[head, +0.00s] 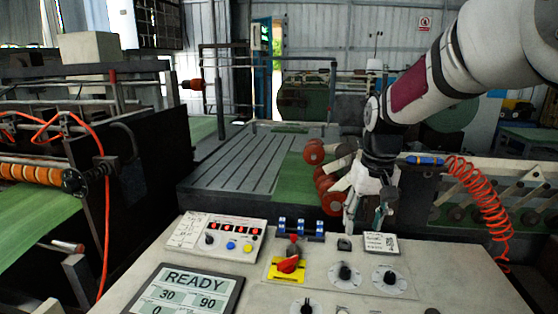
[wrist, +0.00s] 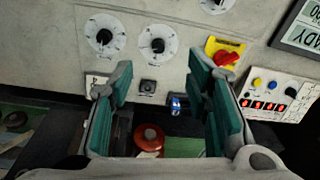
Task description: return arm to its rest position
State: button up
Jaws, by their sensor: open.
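My gripper (head: 368,212) hangs above the back edge of the control panel (head: 440,262) in the head view. In the wrist view my gripper (wrist: 168,100) shows two green-padded fingers spread wide apart with nothing between them. It touches nothing that I can see. My arm (head: 425,85) reaches in from the upper right of the head view and bends down at the wrist.
The panel carries a red switch on a yellow plate (head: 288,267), dials (head: 345,274), a small button box (head: 221,238) and a screen reading READY (head: 185,292). A coiled orange hose (head: 478,195) hangs at right. Red rollers (head: 332,201) stand behind the gripper.

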jog(key=s+r+t, duration=0.2)
jog(key=s+r, duration=0.6)
jog(key=s, duration=0.5)
jog(key=s+f+t, duration=0.1)
jog(key=s+t, duration=0.1)
jog(key=s, duration=1.1)
jog(key=shift+s+a+f, duration=0.15)
jog(key=shift+s+f, duration=0.1)
jog(key=shift+s, duration=0.15)
